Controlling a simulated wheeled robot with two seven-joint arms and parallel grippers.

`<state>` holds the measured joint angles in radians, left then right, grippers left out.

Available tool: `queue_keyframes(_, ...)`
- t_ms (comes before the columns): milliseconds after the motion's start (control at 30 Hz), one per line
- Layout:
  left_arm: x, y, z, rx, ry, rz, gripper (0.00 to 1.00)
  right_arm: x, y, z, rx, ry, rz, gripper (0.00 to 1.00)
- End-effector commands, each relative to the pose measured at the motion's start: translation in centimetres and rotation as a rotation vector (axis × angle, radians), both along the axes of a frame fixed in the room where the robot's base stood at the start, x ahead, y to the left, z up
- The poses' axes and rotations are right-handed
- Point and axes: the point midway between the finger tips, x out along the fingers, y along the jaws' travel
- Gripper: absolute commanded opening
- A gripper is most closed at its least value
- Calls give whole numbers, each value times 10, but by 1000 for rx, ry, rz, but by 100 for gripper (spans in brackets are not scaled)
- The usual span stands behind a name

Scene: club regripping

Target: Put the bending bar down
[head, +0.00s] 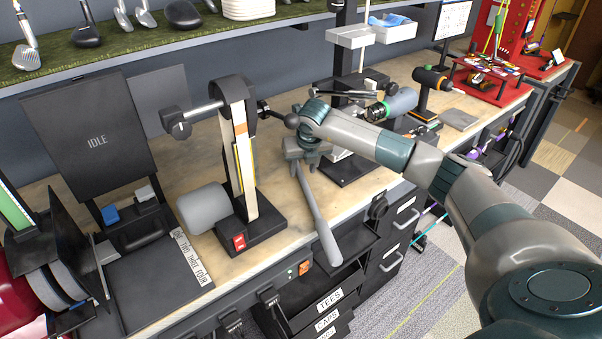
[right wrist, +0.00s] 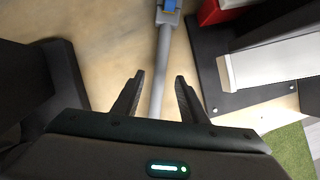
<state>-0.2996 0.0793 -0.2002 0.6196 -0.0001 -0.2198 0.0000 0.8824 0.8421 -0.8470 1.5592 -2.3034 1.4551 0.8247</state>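The bending bar, a long grey rod (head: 318,215), slants from below my right wrist toward the bench's front edge, its rounded near end jutting past that edge. In the right wrist view the grey rod (right wrist: 163,55) runs up between my fingers to a blue-marked piece (right wrist: 168,6) at the top. My right gripper (right wrist: 160,84) is open, one finger on each side of the rod, with a visible gap on both sides. In the head view this gripper is mostly hidden by my wrist. I cannot tell whether the rod rests on anything. My left gripper is not in view.
A belt sander (head: 240,160) stands left of the rod. A black base plate (right wrist: 215,60) with a pale block lies right of my fingers. A dark screen reading IDLE (head: 92,135) stands at the left. Drawers (head: 325,310) are below the bench edge. Bare wood (head: 280,215) shows beside the sander.

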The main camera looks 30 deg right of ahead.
Motion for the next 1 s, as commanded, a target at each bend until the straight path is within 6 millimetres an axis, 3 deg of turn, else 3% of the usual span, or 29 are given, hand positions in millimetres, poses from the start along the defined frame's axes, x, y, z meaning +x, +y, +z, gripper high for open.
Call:
queue_keyframes(67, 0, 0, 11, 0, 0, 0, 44, 3, 0, -5, 1, 4, 0, 39)
queue_keyframes(300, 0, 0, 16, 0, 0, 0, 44, 10, -3, -25, 1, 1, 1, 39)
queue_keyframes(767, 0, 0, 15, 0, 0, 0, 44, 11, -3, -26, 0, 0, 1, 39)
queue_keyframes(933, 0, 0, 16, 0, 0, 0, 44, 11, -3, -26, 0, 0, 1, 0)
queue_keyframes(1000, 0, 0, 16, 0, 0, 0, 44, 11, -3, -26, 0, 0, 1, 0)
